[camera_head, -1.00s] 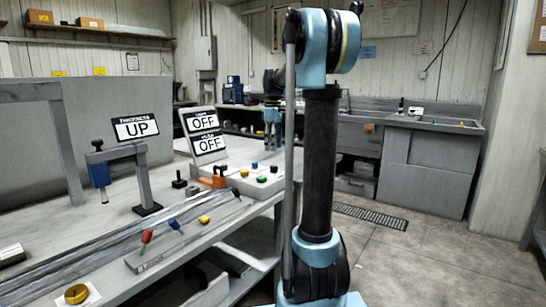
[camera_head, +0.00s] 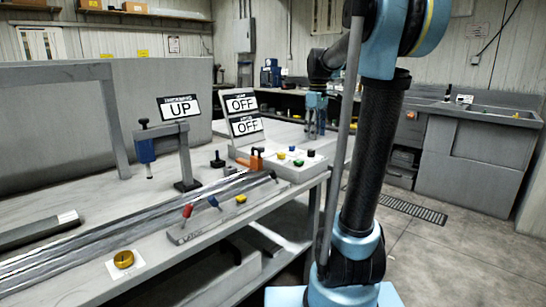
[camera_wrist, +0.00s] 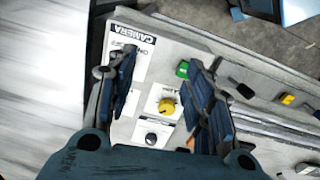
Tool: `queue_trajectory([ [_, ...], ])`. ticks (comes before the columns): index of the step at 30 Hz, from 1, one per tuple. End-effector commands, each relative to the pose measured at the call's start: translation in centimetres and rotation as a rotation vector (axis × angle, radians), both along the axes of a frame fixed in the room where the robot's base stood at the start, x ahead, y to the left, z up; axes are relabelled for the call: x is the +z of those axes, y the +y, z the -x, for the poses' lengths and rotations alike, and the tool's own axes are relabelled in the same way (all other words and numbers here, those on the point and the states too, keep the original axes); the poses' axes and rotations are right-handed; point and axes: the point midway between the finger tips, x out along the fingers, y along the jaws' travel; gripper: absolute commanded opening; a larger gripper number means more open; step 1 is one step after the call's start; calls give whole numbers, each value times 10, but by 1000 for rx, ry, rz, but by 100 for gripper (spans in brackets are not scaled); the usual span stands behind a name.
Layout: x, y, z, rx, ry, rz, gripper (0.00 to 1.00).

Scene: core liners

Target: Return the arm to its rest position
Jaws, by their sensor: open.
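My blue and black gripper (camera_head: 316,118) hangs fingers-down in the head view, beyond the control box in the picture. In the wrist view my gripper (camera_wrist: 158,78) is open, with its two dark fingers apart and nothing held between them. Below them is a panel labelled CAMERA (camera_wrist: 132,38) with a yellow knob (camera_wrist: 167,106) and a dark knob (camera_wrist: 151,138). My arm runs from the tall column at right back to the gripper, bent and not folded in.
The workbench (camera_head: 90,195) carries a button box (camera_head: 295,170), OFF signs (camera_head: 243,115), an UP sign (camera_head: 180,108), small coloured levers (camera_head: 213,201) and a brass knob (camera_head: 124,259). A sink unit (camera_head: 480,165) stands at the back right. The floor (camera_head: 450,250) at right is clear.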

Motion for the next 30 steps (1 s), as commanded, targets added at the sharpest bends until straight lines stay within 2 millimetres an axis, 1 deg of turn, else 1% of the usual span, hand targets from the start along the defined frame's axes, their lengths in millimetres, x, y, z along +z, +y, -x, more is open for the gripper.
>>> queue_trajectory([
  [1, -6, 0, 18, -34, -6, -1, 47],
  [3, -13, 0, 38, -84, -16, -4, 47],
  [8, -35, -1, 84, -201, -38, -10, 47],
  [14, -68, -1, 139, -345, -65, -23, 47],
  [21, -117, -2, 201, -518, -97, -43, 47],
  [26, -155, -2, 238, -633, -117, -60, 47],
  [30, -190, -2, 267, -728, -133, -75, 47],
])
